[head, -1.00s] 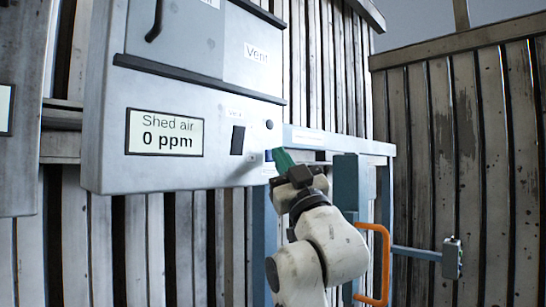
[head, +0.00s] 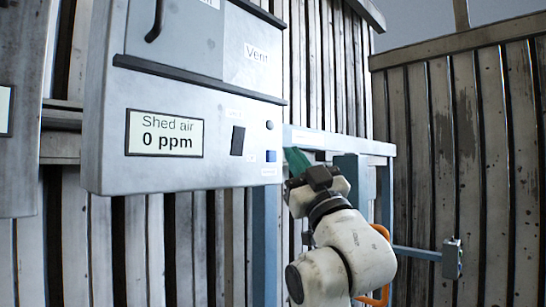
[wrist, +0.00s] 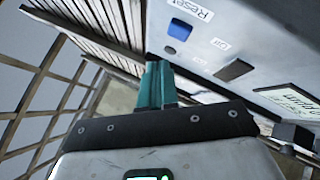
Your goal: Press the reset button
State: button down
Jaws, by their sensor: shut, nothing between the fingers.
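The reset button is a blue square (wrist: 180,28) beside a label reading "Reset" (wrist: 190,8) in the wrist view. In the head view the blue button (head: 271,156) is at the lower right of the grey panel box (head: 110,165). My gripper (head: 292,155) has teal fingers held together and empty, just right of the button in the head view. In the wrist view the shut fingers (wrist: 155,75) point up toward the panel, with a visible gap between their tips and the blue button. Whether the button is pressed in cannot be told.
A dark rocker switch (head: 238,141) and a small dark round part (head: 269,125) are close to the button. A "Shed air 0 ppm" display (head: 164,133) is on the left. An orange handle (head: 383,240) stands behind my arm at right.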

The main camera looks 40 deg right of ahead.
jog(key=shift+s, duration=1.6)
jog(key=w+a+f+m+g+y, duration=0.1)
jog(key=w+f+g, duration=0.2)
jog(key=f, duration=0.8)
jog(key=w+a+f+g+y, duration=0.1)
jog(key=w+f+g, duration=0.25)
jog(key=f, duration=0.75)
jog(key=s+a+f+g+y, duration=0.1)
jog(key=a+f+g, duration=0.15)
jog(key=f, duration=0.85)
jog(key=s+a+f+g+y, duration=0.2)
jog(key=f+g, duration=0.2)
jog(key=f, duration=0.7)
jog(key=s+a+f+g+y, duration=0.1)
jog(key=s+a+f+g, duration=0.2)
jog(key=s+f, duration=0.45)
jog(key=s+a+f+g+y, duration=0.1)
jog(key=s+a+f+g, duration=0.3)
jog(key=f, duration=0.6)
jog(key=s+f+g, duration=0.2)
jog(key=s+f, duration=0.2)
jog(key=s, duration=0.4)
jog(key=s+a+f+g, duration=0.1)
jog(key=s+f, duration=0.3)
jog(key=s, duration=0.4)
jog(key=shift+f+g, duration=0.25)
jog(key=shift+g, duration=0.55)
jog(key=shift+s, duration=0.1)
